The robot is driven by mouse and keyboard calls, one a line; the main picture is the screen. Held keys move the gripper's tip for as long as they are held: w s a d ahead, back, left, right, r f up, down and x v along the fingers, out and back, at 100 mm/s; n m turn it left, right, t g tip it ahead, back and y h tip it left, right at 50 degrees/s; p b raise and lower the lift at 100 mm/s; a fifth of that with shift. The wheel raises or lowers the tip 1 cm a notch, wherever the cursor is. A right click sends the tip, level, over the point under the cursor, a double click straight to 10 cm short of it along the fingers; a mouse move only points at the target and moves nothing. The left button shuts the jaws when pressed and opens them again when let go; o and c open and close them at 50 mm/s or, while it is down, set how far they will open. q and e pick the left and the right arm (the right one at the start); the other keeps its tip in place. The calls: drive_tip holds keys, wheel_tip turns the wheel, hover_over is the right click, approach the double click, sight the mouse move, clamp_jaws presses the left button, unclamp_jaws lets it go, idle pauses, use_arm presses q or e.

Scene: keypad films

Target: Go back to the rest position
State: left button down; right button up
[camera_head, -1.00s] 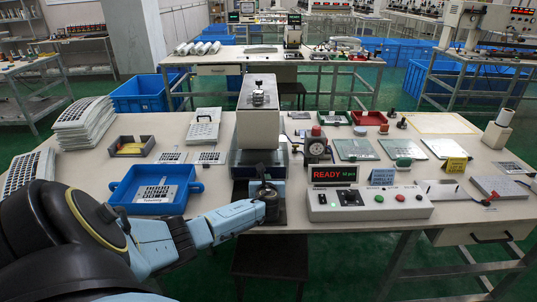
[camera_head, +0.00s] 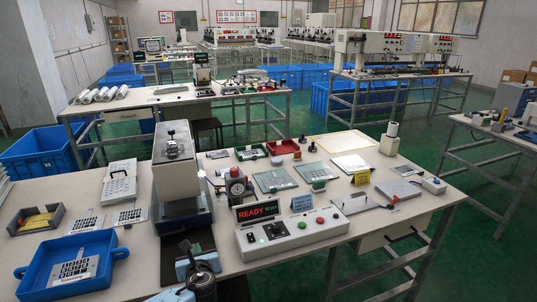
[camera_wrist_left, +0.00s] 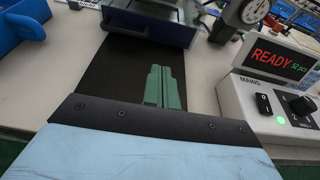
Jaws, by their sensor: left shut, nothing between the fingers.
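My left gripper (camera_head: 188,258) is at the bottom of the head view, in front of the grey press (camera_head: 176,165) on the bench. In the left wrist view its two green fingers (camera_wrist_left: 165,88) are together, with nothing between them, over the dark mat (camera_wrist_left: 125,62) before the press base. Most of my left arm is out of the head view. My right gripper is in neither current view.
The control box (camera_head: 290,234) with the red READY display stands close to the right of the gripper. A blue tray (camera_head: 30,271) with a keypad film sits to its left. A dial gauge (camera_head: 236,185) stands beside the press.

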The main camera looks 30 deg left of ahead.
use_arm(q)
drive_tip(key=s+d+f+n+g+h, duration=0.2)
drive_tip(key=s+d+n, duration=0.3)
drive_tip(key=d+n, duration=0.15)
drive_tip(key=s+d+f+n+g+h, duration=0.1)
drive_tip(key=s+d+f+n+h, duration=0.15)
drive_tip(key=s+d+n, duration=0.35)
drive_tip(key=s+d+r+n+g+h, duration=0.2)
drive_tip(key=s+d+r+n+h, duration=0.1)
drive_tip(key=s+d+n, duration=0.35)
drive_tip(key=s+d+r+n+g+h, duration=0.1)
drive_tip(key=s+d+r+n+h, duration=0.35)
drive_tip(key=s+d, duration=0.25)
wheel_tip(320, 180, down, 25)
drive_tip(key=s+g, duration=0.1)
drive_tip(key=s+a+f+g+y, duration=0.1)
drive_tip(key=s+a+f, duration=0.1)
drive_tip(key=s+f, duration=1.4)
drive_tip(key=shift+s+a+g+b, duration=0.3)
drive_tip(key=shift+s+a+b, duration=0.15)
drive_tip(key=shift+s, duration=0.1)
